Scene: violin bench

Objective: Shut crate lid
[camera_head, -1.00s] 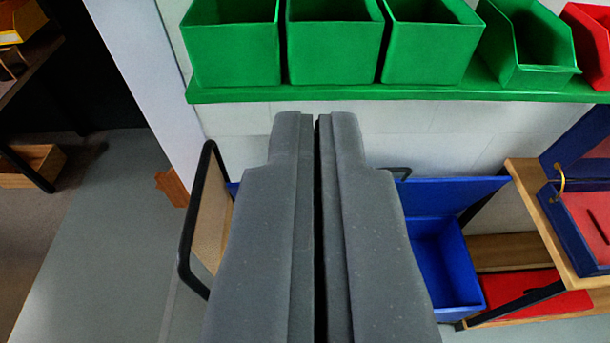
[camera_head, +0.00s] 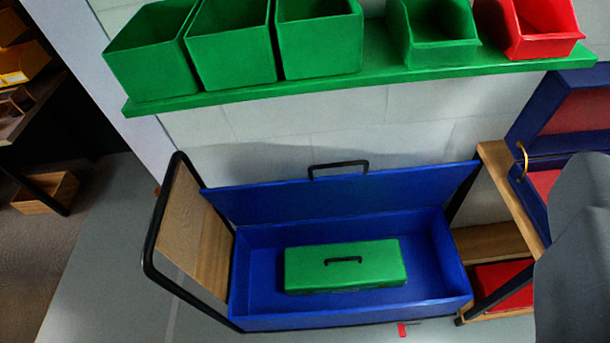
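The blue crate (camera_head: 350,317) stands open at the lower middle, with a green toolbox (camera_head: 345,268) with a dark handle lying inside. Its blue lid (camera_head: 340,196) is raised along the back edge, and a black handle (camera_head: 338,168) sticks up at the lid's top. Part of my gripper (camera_head: 580,250) shows as a grey shape at the right edge, to the right of the crate and apart from it in the picture. Its fingertips cannot be made out as a pair.
A black-framed wooden panel (camera_head: 190,225) stands at the crate's left end. A green shelf (camera_head: 330,88) with green bins and a red bin runs above. A wooden stand (camera_head: 510,195) with an open blue case is on the right.

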